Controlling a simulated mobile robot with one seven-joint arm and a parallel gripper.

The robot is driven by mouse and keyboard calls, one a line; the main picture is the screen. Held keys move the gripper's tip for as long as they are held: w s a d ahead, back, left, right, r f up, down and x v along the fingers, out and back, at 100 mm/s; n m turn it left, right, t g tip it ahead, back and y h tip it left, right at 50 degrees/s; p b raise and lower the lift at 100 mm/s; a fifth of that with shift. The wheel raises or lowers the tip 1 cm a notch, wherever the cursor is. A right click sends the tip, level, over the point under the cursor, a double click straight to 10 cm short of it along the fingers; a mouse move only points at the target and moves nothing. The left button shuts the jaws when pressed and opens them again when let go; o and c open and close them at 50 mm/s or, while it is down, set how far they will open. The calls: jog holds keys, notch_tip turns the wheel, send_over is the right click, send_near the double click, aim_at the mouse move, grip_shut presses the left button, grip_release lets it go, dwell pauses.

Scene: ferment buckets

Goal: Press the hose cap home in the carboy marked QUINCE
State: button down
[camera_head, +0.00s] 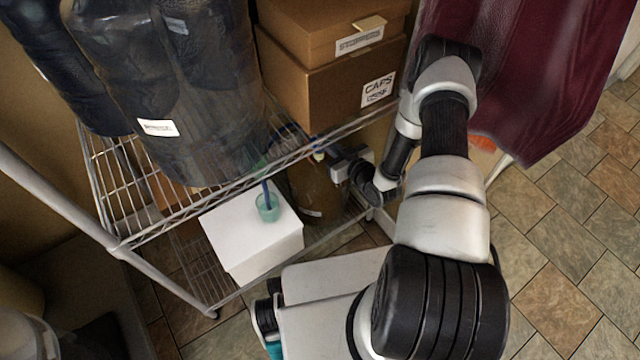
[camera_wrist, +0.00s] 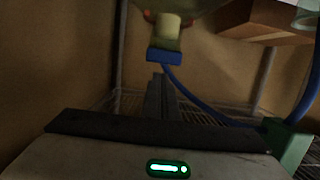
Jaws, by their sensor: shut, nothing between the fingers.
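An amber carboy (camera_head: 312,190) stands on the lower shelf, partly hidden by the upper shelf and my arm. Its label is too small to read, so I cannot confirm QUINCE. In the wrist view, which looks inverted, a pale stopper (camera_wrist: 168,32) with a blue end piece (camera_wrist: 164,56) hangs from a rounded, greenish vessel at the top edge. A blue hose (camera_wrist: 205,107) runs from it to a green block (camera_wrist: 288,143). How deep the stopper sits is unclear. My gripper (camera_head: 325,156) is beside the carboy's top. Its shut, empty fingers (camera_wrist: 160,88) point towards the blue piece, apparently just short of it.
A white box (camera_head: 250,240) bears a teal cup (camera_head: 268,208) with a blue tube. The upper wire shelf (camera_head: 200,205) holds dark vessels (camera_head: 180,90) and cardboard boxes (camera_head: 325,85) close above my gripper. A maroon cloth (camera_head: 540,70) hangs at the right. Tiled floor is clear there.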

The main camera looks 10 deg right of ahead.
jog(key=shift+r+p+v, duration=0.25)
jog(key=shift+p+v, duration=0.3)
jog(key=shift+v, duration=0.85)
jog(key=shift+r+p+v, duration=0.2)
jog(key=shift+p+v, duration=0.3)
jog(key=shift+v, duration=0.95)
jog(key=shift+w+a, duration=0.1)
